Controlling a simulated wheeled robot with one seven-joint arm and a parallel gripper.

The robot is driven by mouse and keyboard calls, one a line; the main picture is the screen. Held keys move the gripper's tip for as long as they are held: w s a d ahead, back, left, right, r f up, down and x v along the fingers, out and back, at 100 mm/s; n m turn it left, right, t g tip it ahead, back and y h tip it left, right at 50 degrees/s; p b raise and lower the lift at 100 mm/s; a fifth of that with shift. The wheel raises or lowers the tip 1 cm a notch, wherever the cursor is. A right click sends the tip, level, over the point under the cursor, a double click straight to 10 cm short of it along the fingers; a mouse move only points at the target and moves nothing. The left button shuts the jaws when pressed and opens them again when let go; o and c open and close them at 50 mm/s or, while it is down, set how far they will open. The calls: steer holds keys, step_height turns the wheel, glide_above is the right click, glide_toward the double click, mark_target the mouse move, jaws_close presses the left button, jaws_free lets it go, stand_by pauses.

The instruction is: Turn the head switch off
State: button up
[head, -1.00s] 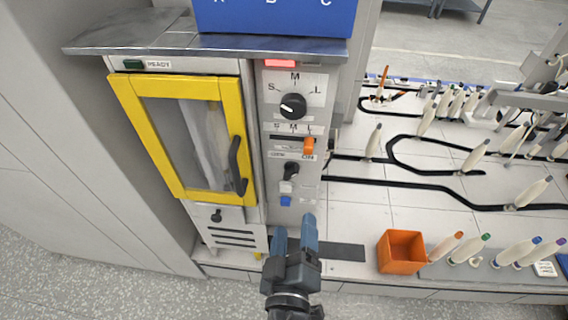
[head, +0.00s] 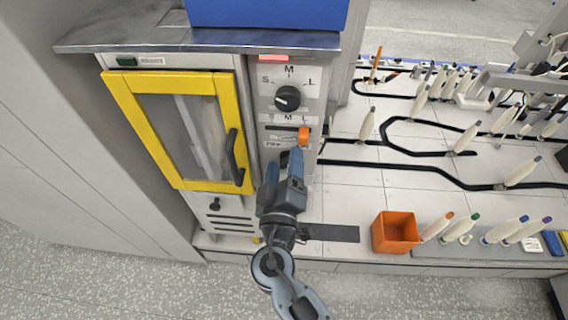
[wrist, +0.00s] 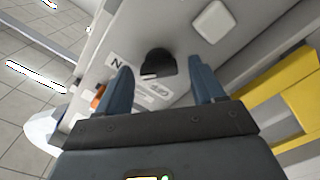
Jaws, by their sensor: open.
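The head switch is a black knob on the grey machine panel. In the wrist view the knob (wrist: 157,62) shows between my two open fingers, with a partly seen label ending in "N" (wrist: 117,62) beside it and a pale mark on its lower edge. My gripper (head: 284,163) is at the panel below the orange slider (head: 304,135) and mostly hides the knob in the head view. It also shows in the wrist view (wrist: 160,76). The fingers are apart, and I cannot tell whether they touch the knob. The knob's exact setting is unclear.
A larger black dial (head: 287,98) sits above the slider. A white square button (wrist: 212,22) is near the knob. The yellow-framed door (head: 180,186) with a dark handle is left of the panel. An orange bin (head: 396,232) stands to the right on the bench.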

steer(key=c, duration=1.1)
steer(key=shift+o, duration=0.2)
steer(key=shift+f+n, duration=0.1)
steer(key=shift+n, duration=0.2)
steer(key=n+b, duration=0.1)
steer(key=n, duration=0.1)
steer(key=shift+a+f+n, duration=0.1)
steer(key=shift+n, duration=0.3)
steer(key=n, duration=0.4)
steer(key=shift+b, duration=0.35)
steer(key=n, duration=0.5)
steer(key=shift+f+p, duration=0.15)
steer(key=shift+p, duration=0.2)
steer(key=shift+f+n+p, duration=0.1)
steer(key=shift+n+p, duration=0.35)
steer(key=shift+n, duration=1.35)
